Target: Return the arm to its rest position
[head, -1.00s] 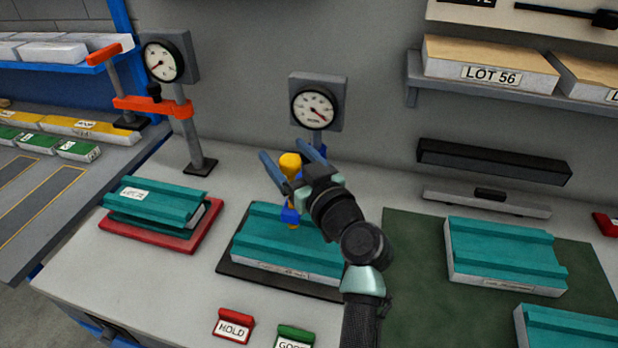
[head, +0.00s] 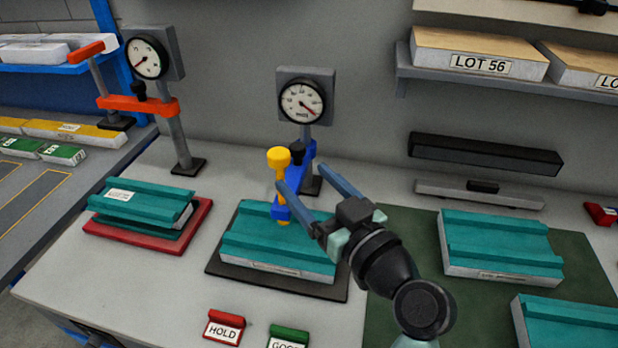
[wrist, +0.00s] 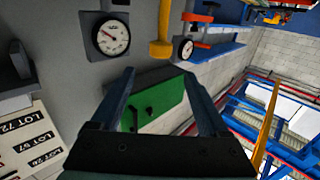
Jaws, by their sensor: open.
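My gripper (head: 318,197) is open and empty in the head view, its two blue-grey fingers spread above the right part of the middle teal panel. That panel (head: 260,245) lies on a black mat (head: 225,268). The yellow-knobbed blue tester (head: 297,180) stands behind and left of my fingers, below a round gauge (head: 302,102). I cannot tell the exact gap between fingers and tester.
A teal panel (head: 145,204) rests on a red tray (head: 100,227) at left. More teal panels (head: 495,240) lie on a green mat (head: 410,225) at right. HOLD (head: 224,328) and green (head: 288,337) markers stand in front. An orange-armed gauge stand (head: 185,150) is at back left.

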